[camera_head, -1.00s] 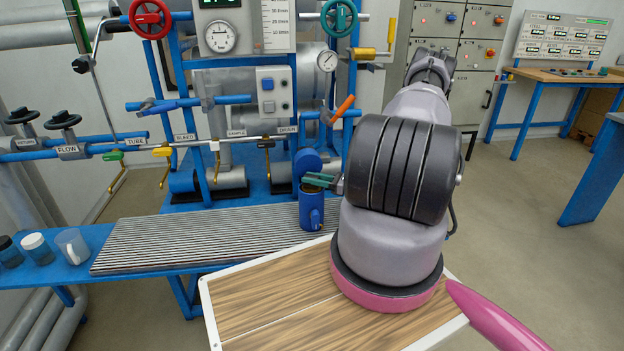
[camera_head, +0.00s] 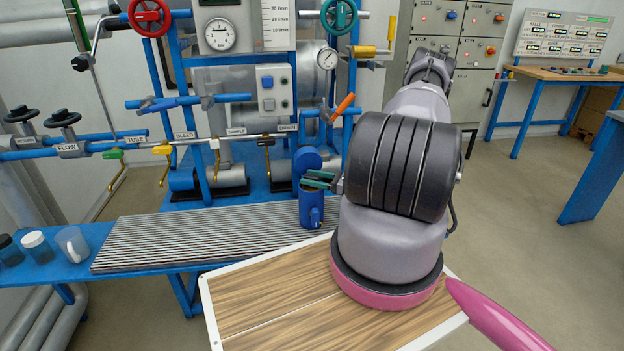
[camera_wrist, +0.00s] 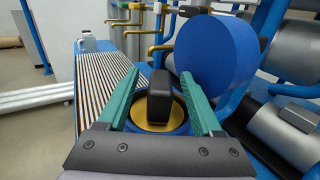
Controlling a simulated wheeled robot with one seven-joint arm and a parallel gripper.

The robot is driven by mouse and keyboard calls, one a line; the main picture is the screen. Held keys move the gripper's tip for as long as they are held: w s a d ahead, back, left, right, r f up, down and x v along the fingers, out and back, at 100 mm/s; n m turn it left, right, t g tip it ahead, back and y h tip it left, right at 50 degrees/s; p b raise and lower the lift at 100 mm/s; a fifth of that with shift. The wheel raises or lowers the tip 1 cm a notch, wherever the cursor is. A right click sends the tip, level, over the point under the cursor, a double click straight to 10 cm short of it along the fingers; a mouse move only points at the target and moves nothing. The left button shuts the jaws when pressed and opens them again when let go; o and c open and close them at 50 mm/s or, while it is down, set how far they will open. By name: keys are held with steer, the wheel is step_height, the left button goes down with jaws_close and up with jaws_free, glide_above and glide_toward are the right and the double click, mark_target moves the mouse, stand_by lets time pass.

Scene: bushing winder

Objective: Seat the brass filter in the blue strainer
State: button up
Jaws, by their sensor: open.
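The blue strainer (camera_head: 312,210) stands upright at the right end of the ribbed bench, its round blue lid (camera_head: 306,159) swung open behind the mouth. In the wrist view the strainer's blue rim (camera_wrist: 180,131) surrounds the brass filter (camera_wrist: 150,126), a brass disc with a black upright handle (camera_wrist: 160,92). The filter sits inside the mouth; how deep it rests is hard to tell. My gripper (camera_wrist: 162,85) is open, its green fingers on either side of the black handle with gaps between. In the head view my gripper (camera_head: 319,179) is just above the strainer.
The open lid (camera_wrist: 216,58) stands close beside my right finger in the wrist view. Blue pipework with brass valves (camera_head: 162,150) rises behind the bench. Jars and a cup (camera_head: 72,243) stand at the bench's left end. The ribbed bench top (camera_head: 200,241) is clear.

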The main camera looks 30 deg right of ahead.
step_height(320, 180, up, 10)
steer(key=shift+f, duration=0.1)
stand_by(0.6)
